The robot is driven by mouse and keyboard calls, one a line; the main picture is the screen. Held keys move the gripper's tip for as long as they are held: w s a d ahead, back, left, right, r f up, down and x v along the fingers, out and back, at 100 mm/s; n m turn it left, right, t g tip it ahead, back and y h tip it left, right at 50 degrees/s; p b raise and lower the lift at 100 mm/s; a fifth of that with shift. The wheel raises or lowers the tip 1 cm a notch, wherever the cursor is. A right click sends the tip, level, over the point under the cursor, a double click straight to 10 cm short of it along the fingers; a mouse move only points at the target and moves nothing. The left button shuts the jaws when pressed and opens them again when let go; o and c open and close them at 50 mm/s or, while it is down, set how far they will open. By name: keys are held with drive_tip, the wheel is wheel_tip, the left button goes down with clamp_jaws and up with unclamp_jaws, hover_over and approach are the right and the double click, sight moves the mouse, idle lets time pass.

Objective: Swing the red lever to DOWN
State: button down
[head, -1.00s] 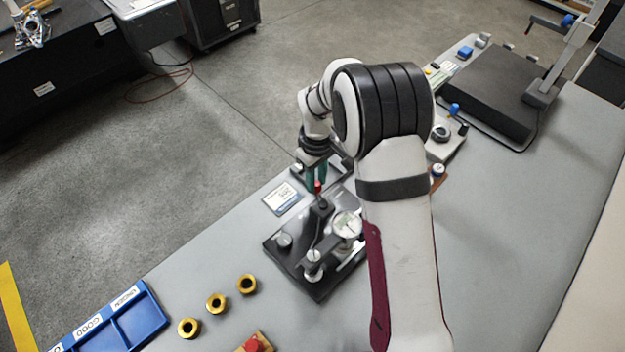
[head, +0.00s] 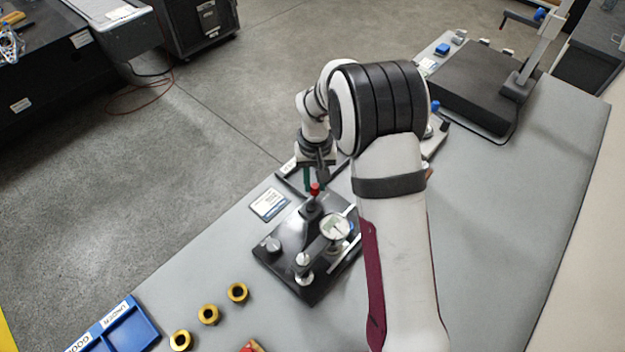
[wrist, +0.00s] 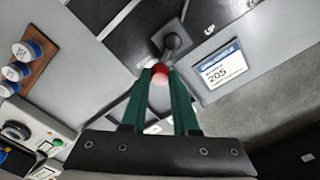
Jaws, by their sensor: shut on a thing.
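The red lever (head: 315,189) stands on a black fixture plate (head: 283,262), its red knob on top. In the wrist view the red knob (wrist: 160,71) sits between the tips of the two green fingers. A dark pivot (wrist: 173,42) lies just beyond it, with a white "UP" label (wrist: 210,29) on the plate to its right. My gripper (wrist: 160,82) is shut on the knob. In the head view my gripper (head: 315,180) comes down from above and behind the lever. No DOWN marking is readable.
A dial gauge (head: 335,228) stands on the fixture near the lever. A display card (head: 269,204) lies left of the plate. Several brass rings (head: 209,314) and a blue tray (head: 128,325) are at the front left.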

sight(316, 186)
drive_tip(key=shift+d+m, duration=0.1)
drive_tip(key=shift+m, duration=0.2)
drive_tip(key=c, duration=0.7)
unclamp_jaws()
wheel_tip(316, 186, up, 16)
drive_tip(key=shift+f, duration=0.1)
